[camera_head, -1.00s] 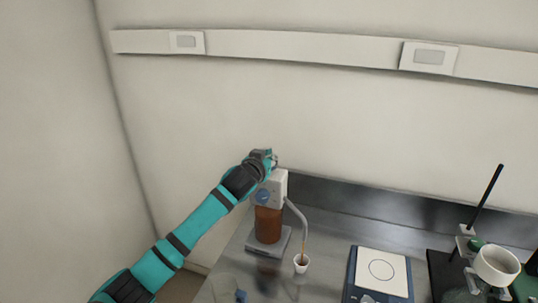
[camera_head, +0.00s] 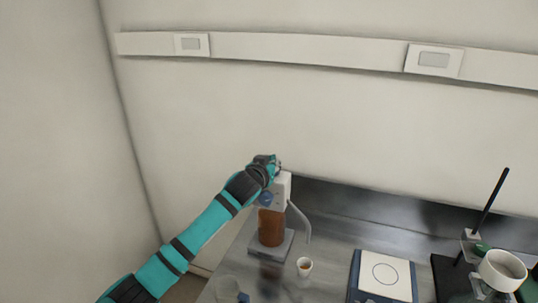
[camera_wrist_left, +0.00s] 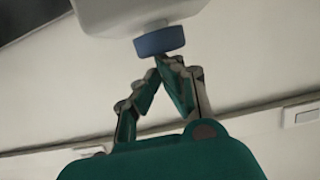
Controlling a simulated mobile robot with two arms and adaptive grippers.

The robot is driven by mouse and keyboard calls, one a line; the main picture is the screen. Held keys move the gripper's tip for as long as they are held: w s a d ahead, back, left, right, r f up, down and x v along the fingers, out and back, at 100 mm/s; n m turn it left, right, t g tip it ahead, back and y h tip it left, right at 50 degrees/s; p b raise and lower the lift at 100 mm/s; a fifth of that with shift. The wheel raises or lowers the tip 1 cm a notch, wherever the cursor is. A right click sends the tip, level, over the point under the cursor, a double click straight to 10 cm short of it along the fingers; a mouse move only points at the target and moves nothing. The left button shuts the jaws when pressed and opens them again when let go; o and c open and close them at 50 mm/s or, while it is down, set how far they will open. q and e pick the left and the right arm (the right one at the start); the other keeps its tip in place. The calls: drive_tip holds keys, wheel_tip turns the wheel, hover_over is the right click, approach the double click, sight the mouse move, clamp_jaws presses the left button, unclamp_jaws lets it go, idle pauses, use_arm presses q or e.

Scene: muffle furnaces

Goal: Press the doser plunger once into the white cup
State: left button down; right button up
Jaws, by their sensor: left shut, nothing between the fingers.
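The doser (camera_head: 271,226) is an amber bottle with a white head (camera_head: 283,188), a blue round part on its side and a bent grey spout (camera_head: 301,218). The white cup (camera_head: 304,267) stands upright below the spout, with brown liquid inside. My left gripper (camera_head: 276,166) is shut and empty at the top of the doser head. In the left wrist view, its closed fingertips (camera_wrist_left: 166,62) are just by the blue round part (camera_wrist_left: 160,40); I cannot tell whether they touch. The plunger is hidden or not distinct. My right gripper is not in view.
A hotplate-like device (camera_head: 383,275) with a white top stands right of the cup. Further right is a stand with a black rod (camera_head: 492,202) and a white bowl (camera_head: 502,269). A clear glass vessel (camera_head: 228,289) is at the front left. A wall rises behind the bench.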

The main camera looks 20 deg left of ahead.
use_arm(q)
wheel_tip(320, 180, up, 4)
drive_tip(key=p, duration=0.3)
drive_tip(key=shift+w+a, duration=0.1)
drive_tip(key=shift+s+f+b, duration=0.25)
drive_tip(key=shift+s+b, duration=0.15)
drive_tip(key=shift+s, duration=0.15)
drive_tip(key=b+v, duration=0.3)
drive_tip(key=v, duration=0.6)
drive_tip(key=shift+r, duration=0.25)
drive_tip(key=shift+f, duration=0.1)
